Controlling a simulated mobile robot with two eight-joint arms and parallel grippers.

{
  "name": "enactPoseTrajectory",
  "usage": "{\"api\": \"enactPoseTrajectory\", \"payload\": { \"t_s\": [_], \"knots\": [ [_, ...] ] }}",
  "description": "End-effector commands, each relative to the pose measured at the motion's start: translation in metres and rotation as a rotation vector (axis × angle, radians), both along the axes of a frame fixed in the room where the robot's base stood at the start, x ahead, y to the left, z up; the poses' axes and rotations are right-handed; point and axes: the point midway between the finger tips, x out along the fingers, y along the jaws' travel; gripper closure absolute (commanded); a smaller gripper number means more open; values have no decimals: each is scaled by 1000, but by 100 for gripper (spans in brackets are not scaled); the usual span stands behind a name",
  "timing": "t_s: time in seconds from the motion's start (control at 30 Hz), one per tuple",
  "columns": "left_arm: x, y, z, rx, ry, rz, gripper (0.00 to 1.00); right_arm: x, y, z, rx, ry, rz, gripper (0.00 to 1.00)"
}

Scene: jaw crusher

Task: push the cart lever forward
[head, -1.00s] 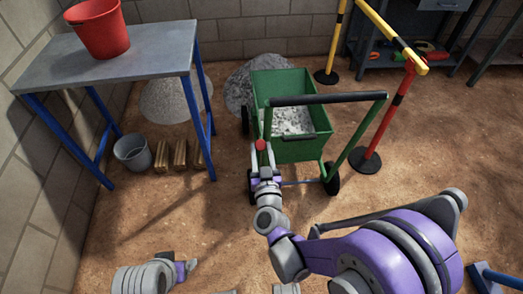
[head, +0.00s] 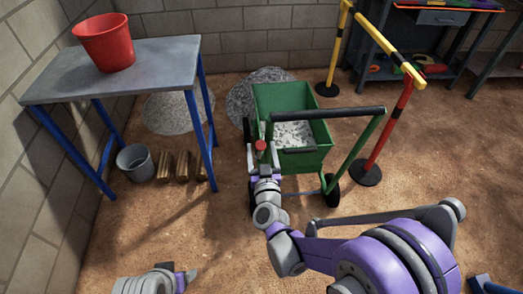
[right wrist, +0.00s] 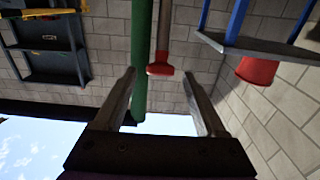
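The green cart (head: 305,160) stands on the dirt floor, with grey rubble inside and a black push handle (head: 330,113). Its lever's red knob (head: 260,145) shows at the cart's left side; in the right wrist view the red knob (right wrist: 160,70) hangs between the fingers in the picture. My right gripper (head: 262,163) is open at the knob, with a finger to each side; the right wrist view shows both fingers apart (right wrist: 163,98). I cannot tell whether it touches the lever. My left gripper (head: 188,275) is low at left, away from the cart; its fingers are unclear.
A blue-legged table (head: 130,68) with a red bucket (head: 104,42) stands at left. Below it are a grey bucket (head: 135,162) and wooden blocks (head: 180,167). A red post (head: 388,130) with a yellow bar stands close right of the cart. Gravel heaps lie behind.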

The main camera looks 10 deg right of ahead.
Motion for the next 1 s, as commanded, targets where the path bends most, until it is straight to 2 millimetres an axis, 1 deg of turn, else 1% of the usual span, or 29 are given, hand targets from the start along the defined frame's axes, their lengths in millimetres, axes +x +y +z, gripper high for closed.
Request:
{"api": "enactPoseTrajectory", "payload": {
  "t_s": [0.17,0.27,0.37,0.6,0.7,0.83,1.0],
  "knots": [
    [0,0,0,0,0,0,30,0,0,-1,1,1,0,27],
    [0,0,0,0,0,0,30,-6,0,-1,2,1,1,27],
    [0,0,2,0,-1,0,30,-20,0,0,2,1,1,27],
    [0,0,4,0,-1,0,30,-70,1,0,2,1,2,27],
    [0,0,4,0,-1,0,30,-87,1,0,2,1,3,27],
    [0,0,4,0,-1,0,30,-101,1,0,1,0,2,27],
    [0,0,4,0,-1,0,30,-108,0,-1,1,1,1,27]
  ]
}}
